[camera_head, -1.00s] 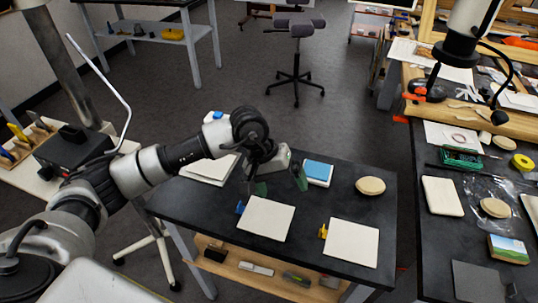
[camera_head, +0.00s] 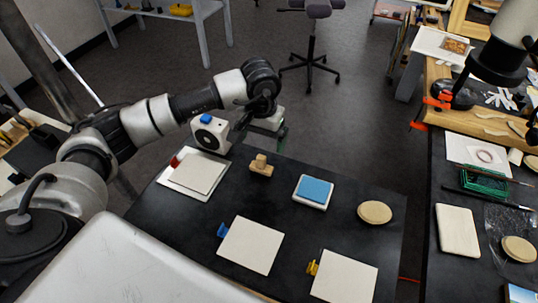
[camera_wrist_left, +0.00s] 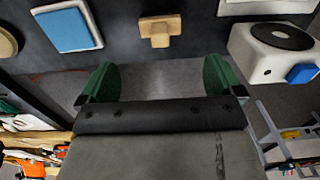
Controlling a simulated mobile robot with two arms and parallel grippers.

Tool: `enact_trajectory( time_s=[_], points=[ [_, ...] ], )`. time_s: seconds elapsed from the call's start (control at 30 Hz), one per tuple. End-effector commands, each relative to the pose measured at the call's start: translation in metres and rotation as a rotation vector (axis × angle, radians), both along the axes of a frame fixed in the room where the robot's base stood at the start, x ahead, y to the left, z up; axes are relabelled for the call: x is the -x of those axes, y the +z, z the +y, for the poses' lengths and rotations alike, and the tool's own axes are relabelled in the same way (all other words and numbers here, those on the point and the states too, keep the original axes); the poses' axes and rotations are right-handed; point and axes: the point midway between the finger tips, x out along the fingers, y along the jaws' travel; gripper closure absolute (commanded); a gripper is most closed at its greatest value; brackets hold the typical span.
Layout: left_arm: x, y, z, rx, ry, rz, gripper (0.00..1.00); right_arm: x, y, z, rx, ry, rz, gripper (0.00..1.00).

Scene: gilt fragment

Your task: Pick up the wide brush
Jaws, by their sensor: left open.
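A small light-wood piece with a raised block (camera_head: 261,166), which looks like the wide brush, lies on the dark table near its far edge. I cannot make out bristles. It also shows at the top middle of the left wrist view (camera_wrist_left: 160,29). My left gripper (camera_head: 264,134) is open and empty, held beyond the table's far edge, behind the wooden piece and apart from it. Its two green fingers (camera_wrist_left: 157,84) stand wide apart in the left wrist view, with floor between them. My right gripper does not show.
A white device with a black disc (camera_head: 210,134) stands close left of the left gripper. A blue pad on a white tray (camera_head: 312,191), a round wooden disc (camera_head: 375,212) and pale panels (camera_head: 250,245) lie on the table. A cluttered workbench (camera_head: 433,235) stands at right.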

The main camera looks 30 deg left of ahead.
Motion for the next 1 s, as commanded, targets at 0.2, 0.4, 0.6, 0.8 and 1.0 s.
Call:
enact_trajectory(
  time_s=[0.2,0.4,0.6,0.8,1.0],
  points=[
    [0.001,-0.034,-0.001,0.001,0.001,0.007,0.04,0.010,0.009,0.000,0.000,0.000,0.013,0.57],
    [0.001,-0.052,0.000,0.001,0.000,0.003,0.04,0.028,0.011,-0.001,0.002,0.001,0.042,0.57],
    [0.002,-0.075,0.000,0.001,0.002,0.008,0.04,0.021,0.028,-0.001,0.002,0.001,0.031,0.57],
    [0.001,-0.101,0.000,0.001,0.001,0.004,0.04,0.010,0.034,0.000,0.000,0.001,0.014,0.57],
    [0.000,-0.104,0.000,0.002,-0.001,0.000,0.04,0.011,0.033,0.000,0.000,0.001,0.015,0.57]
  ],
)
